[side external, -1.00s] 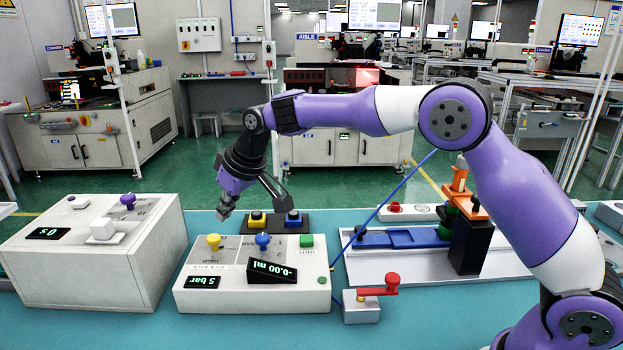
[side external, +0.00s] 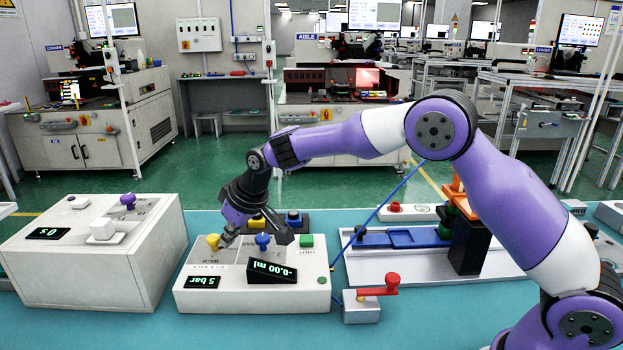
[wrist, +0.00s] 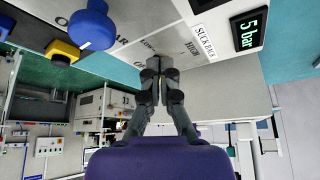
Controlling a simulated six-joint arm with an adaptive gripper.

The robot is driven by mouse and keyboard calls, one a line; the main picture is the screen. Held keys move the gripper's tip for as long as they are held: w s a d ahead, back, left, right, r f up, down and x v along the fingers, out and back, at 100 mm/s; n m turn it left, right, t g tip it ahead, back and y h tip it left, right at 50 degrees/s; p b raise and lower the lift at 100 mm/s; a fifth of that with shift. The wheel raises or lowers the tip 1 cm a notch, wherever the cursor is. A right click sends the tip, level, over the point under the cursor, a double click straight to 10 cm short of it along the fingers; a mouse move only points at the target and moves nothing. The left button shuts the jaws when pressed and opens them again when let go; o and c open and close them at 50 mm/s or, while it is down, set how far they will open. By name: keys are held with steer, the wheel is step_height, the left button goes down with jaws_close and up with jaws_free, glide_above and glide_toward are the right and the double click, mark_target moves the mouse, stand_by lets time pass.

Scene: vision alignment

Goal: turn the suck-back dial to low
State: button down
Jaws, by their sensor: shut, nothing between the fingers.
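The suck-back dial, a yellow knob (side external: 213,240), stands on the left of the white control box (side external: 250,299) in the side view. My gripper (side external: 228,240) is shut and empty, pointing down at the panel just right of the yellow knob; I cannot tell whether they touch. In the wrist view my gripper (wrist: 159,64) covers part of the panel by the SUCK BACK label (wrist: 205,42) and the HIGH and LOW markings. The dial is mostly hidden there, and its setting cannot be read.
A blue knob (side external: 262,240) and green button (side external: 306,240) are to the right on the box. The 5 bar display (side external: 202,282) and a tilted ml display (side external: 272,271) sit nearer the front. A red-handled valve (side external: 378,290) stands at the right.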

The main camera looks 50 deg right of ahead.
steer(key=shift+w+a, duration=0.2)
steer(key=shift+w, duration=0.2)
stand_by(0.3)
steer(key=shift+s+a, duration=0.1)
steer(key=shift+a, duration=0.25)
steer(key=shift+s, duration=0.15)
steer(key=shift+s+d, duration=0.15)
steer(key=shift+s, duration=0.1)
step_height(320, 180, up, 6)
stand_by(0.5)
